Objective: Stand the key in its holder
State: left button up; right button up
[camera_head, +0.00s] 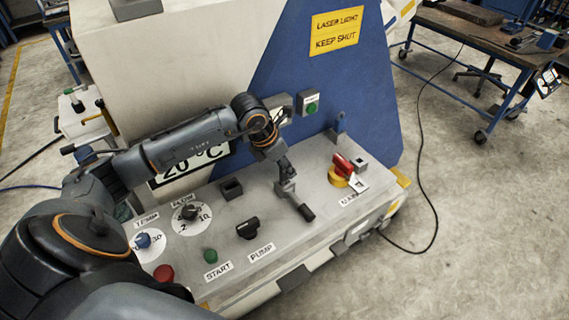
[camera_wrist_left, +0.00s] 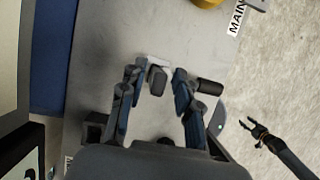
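My left gripper (camera_head: 286,186) points down over the middle of the console. In the left wrist view its fingers (camera_wrist_left: 158,84) are apart, with gaps on both sides of a small dark block on a light grey piece (camera_wrist_left: 157,64) between and below them. A black cylindrical grip (camera_head: 306,212) sticks out beside the gripper; it also shows past the right finger in the wrist view (camera_wrist_left: 210,87). I cannot tell whether this is the key. A dark square socket block (camera_head: 231,189), possibly the holder, stands left of the gripper. My right gripper (camera_wrist_left: 254,128) appears open and empty, off the console.
The console top (camera_head: 322,192) has a black pump switch (camera_head: 248,228), a green start button (camera_head: 210,256), dials and a red-and-yellow main switch (camera_head: 341,172). A small grey box (camera_head: 360,166) stands beside that switch. The machine wall (camera_head: 335,75) rises behind.

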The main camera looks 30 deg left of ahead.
pick_arm(q)
jog(key=shift+f, duration=0.15)
jog(key=shift+a+r, duration=0.15)
jog(key=shift+r, duration=0.1)
jog(key=b+v, duration=0.4)
jog(key=v, duration=0.9)
jog(key=shift+s, duration=0.2)
